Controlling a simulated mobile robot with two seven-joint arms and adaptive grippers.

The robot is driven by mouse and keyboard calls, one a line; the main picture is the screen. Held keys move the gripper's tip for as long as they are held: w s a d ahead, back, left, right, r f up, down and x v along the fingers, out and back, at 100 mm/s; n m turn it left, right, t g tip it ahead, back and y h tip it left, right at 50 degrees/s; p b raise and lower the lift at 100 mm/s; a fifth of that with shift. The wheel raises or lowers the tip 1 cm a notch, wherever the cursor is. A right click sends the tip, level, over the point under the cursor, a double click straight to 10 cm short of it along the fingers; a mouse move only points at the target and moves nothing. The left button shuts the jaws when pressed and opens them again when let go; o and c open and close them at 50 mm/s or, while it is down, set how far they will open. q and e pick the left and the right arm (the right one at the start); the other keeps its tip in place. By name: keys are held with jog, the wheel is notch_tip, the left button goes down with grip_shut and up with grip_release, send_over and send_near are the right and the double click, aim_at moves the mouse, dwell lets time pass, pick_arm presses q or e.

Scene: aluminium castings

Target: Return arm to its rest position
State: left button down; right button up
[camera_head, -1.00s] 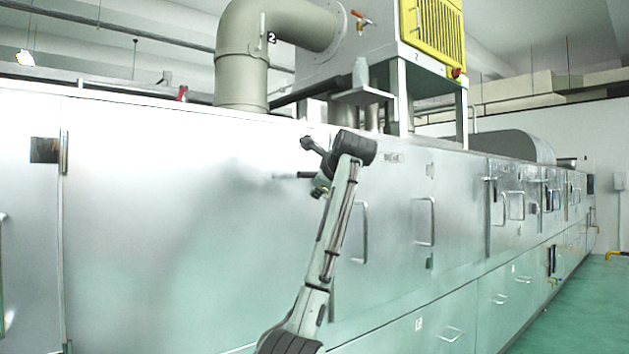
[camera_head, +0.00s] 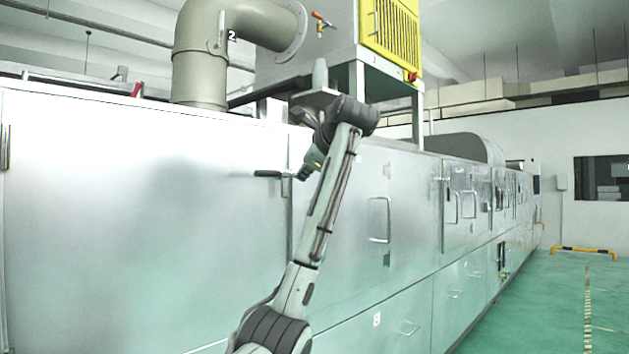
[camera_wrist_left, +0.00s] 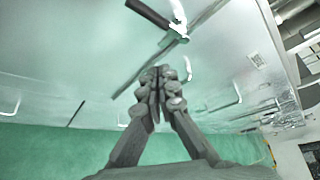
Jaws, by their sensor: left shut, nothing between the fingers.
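My left arm (camera_head: 325,215) rises from the bottom of the head view and bends at a dark joint high in front of the steel cabinets. My left gripper (camera_head: 306,170) hangs below that joint, small and partly hidden by the arm. In the left wrist view the gripper (camera_wrist_left: 160,75) has its fingers together, with nothing between them. My right arm and gripper are not in view.
A black door lever (camera_head: 268,174) stands out near my gripper; it also shows in the left wrist view (camera_wrist_left: 148,13). Steel cabinets (camera_head: 130,210) run to the right. Green floor (camera_head: 550,310) is open at right.

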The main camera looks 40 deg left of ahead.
pick_arm(q)
jog(key=shift+w+f, duration=0.1)
jog(key=shift+f, duration=0.05)
jog(key=w+d+f+h, duration=0.1)
jog(key=w+d+f, duration=0.2)
jog(key=f, duration=1)
jog(key=w+d+f+h, duration=0.2)
jog(key=f, duration=1.1)
jog(key=w+d+f+h, duration=0.1)
jog(key=w+d+f, duration=0.2)
jog(key=f, duration=1.1)
jog(key=s+d+f+n+g+h, duration=0.1)
jog(key=s+d+f+n+h, duration=0.3)
jog(key=f, duration=0.8)
jog(key=s+d+f+y, duration=0.1)
jog(key=s+d+f, duration=0.1)
jog(key=s+f, duration=0.65)
jog(key=s+d+f+n+g+h, duration=0.1)
jog(key=s+d+f+n+h, duration=0.1)
jog(key=s+f, duration=1.1)
jog(key=s+d+f+n+g+h, duration=0.2)
jog(key=s+d+f+n, duration=0.3)
jog(key=s+f, duration=0.8)
jog(key=s+d, duration=0.1)
jog(key=s, duration=0.1)
jog(key=shift+s+d, duration=0.35)
jog(key=shift+s, duration=0.05)
jog(key=c, duration=2.2)
grip_release()
jog(key=shift+f, duration=0.1)
